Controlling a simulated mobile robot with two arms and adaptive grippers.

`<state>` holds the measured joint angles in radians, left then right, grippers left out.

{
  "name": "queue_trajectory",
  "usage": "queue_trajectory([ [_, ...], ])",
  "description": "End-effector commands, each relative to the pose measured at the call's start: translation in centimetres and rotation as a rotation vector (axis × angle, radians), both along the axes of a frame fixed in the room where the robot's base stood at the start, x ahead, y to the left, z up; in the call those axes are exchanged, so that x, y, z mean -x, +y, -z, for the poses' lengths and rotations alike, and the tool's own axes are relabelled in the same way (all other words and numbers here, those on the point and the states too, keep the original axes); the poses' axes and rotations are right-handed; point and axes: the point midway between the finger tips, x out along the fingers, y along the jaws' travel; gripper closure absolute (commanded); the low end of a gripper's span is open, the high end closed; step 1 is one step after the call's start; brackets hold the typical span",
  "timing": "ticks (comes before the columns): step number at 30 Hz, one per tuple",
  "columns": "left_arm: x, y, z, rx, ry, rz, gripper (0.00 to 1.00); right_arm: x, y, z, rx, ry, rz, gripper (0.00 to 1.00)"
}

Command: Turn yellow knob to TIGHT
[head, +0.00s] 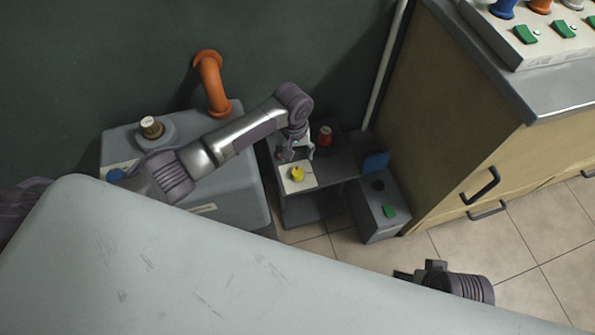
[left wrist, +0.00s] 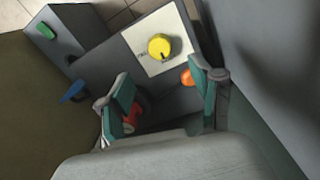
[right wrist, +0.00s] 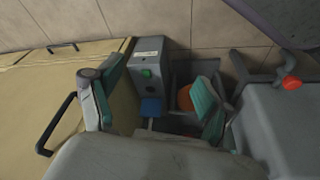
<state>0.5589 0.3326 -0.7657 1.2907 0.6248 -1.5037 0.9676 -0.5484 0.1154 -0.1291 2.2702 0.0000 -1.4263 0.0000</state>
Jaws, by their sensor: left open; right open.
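The yellow knob (head: 297,173) sits on a white square plate (head: 309,182) on the grey press. It also shows in the left wrist view (left wrist: 159,46), with a dark pointer mark on it and small lettering beside it that I cannot read. My left gripper (head: 300,150) is open and empty, just behind the knob in the head view and apart from it. In the left wrist view its two fingers (left wrist: 163,96) stand short of the knob. My right gripper (right wrist: 155,105) is open and empty, away from the knob, which does not show in the right wrist view.
A red knob (head: 325,135) stands behind the plate. A grey box with a green switch (head: 389,211) and a blue part (head: 376,162) are to the right. An orange pipe (head: 212,85) rises at the left. A wooden cabinet (head: 470,130) bounds the right side.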

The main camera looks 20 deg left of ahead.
Motion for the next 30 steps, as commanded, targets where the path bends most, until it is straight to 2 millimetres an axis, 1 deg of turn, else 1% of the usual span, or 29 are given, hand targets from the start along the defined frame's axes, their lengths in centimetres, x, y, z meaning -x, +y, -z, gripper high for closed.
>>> queue_trajectory([
  [1, 0.0, -0.1, 1.2, 0.0, 0.001, 0.001, 0.35, 0.2, -0.1, -0.8, -0.001, -0.01, 0.0, 0.2],
  [3, 0.0, -0.1, 2.3, -0.001, 0.001, 0.0, 0.35, 0.5, -0.1, -2.3, 0.0, -0.018, 0.001, 0.2],
  [7, 0.0, -0.1, 5.5, -0.001, 0.002, 0.0, 0.35, 1.5, -0.3, -4.2, -0.001, -0.029, 0.003, 0.2],
  [9, -0.1, -0.2, 6.9, -0.001, 0.0, 0.0, 0.35, 1.4, -0.3, -3.1, 0.0, -0.023, 0.004, 0.2],
  [11, -0.1, -0.3, 8.0, -0.001, 0.0, 0.001, 0.35, 1.4, -0.3, -2.6, 0.0, -0.023, 0.004, 0.2],
  [13, -0.1, -0.3, 8.4, 0.0, -0.001, 0.002, 0.35, 0.0, 0.1, -3.0, -0.013, -0.089, -0.002, 0.2],
  [18, -0.2, -0.3, 9.6, 0.001, -0.001, 0.002, 0.35, -2.0, 0.7, -3.3, -0.033, -0.185, -0.009, 0.2],
  [22, -0.1, -0.3, 9.9, 0.001, -0.001, 0.002, 0.35, -2.7, 0.9, -3.6, -0.04, -0.216, -0.012, 0.2],
  [30, -0.1, -0.4, 9.9, 0.001, -0.001, 0.002, 0.35, -2.8, 0.9, -3.6, -0.041, -0.222, -0.013, 0.2],
])
